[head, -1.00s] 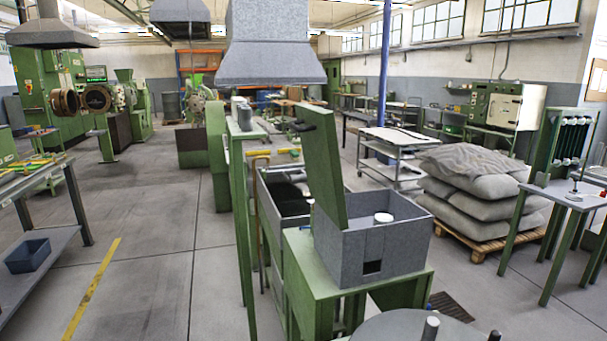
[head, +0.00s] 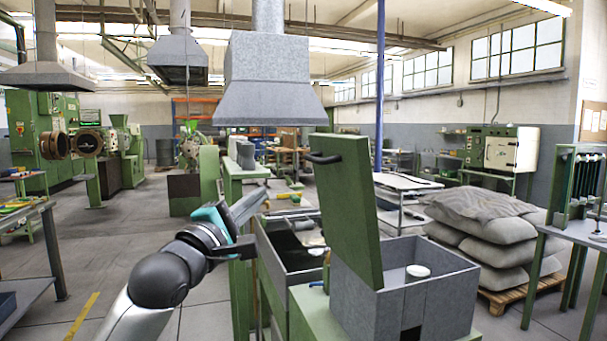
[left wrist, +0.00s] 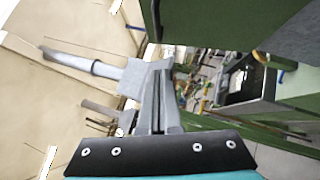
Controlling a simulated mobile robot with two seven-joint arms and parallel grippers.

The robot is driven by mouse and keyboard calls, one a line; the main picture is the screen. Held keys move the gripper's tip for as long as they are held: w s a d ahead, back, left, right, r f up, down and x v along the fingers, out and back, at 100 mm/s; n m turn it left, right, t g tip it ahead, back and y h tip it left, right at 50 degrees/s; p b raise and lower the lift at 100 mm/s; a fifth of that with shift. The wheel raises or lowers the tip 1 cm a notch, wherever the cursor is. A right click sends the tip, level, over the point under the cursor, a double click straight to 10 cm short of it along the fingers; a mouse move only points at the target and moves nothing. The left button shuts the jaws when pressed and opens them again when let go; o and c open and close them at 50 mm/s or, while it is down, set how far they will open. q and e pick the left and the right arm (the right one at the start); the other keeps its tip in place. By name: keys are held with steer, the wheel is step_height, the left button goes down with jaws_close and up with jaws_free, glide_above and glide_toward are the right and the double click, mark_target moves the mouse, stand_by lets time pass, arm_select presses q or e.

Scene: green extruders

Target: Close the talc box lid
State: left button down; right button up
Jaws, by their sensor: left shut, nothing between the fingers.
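The talc box (head: 430,315) is a grey speckled box with its top open. A white round item (head: 418,271) shows inside. My left gripper (head: 260,196) is shut and empty, left of the lid and apart from it in the head view. In the left wrist view its grey fingers (left wrist: 160,98) are together, and a large green panel, probably the lid (left wrist: 240,25), fills the upper right. My right gripper is not in view.
A dark open bin (head: 285,243) stands left of the box, behind the lid. A grey extraction hood (head: 268,85) hangs above. Stacked grey sacks (head: 480,240) lie on a pallet at the right. A side table (head: 30,235) is at the left edge.

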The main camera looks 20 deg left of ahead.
mark_target(333, 152)
arm_select(q)
steer(key=shift+s+d+r+p+x, duration=0.15)
steer(key=shift+d+x, duration=0.3)
steer(key=shift+x, duration=1.65)
steer(key=shift+s+d+r+p+x, duration=0.15)
steer(key=shift+d+x, duration=0.25)
steer(key=shift+x, duration=1.75)
steer(key=shift+s+d+r+x, duration=0.15)
steer(key=shift+d+x, duration=0.3)
steer(key=shift+x, duration=1.65)
steer(key=shift+w, duration=0.1)
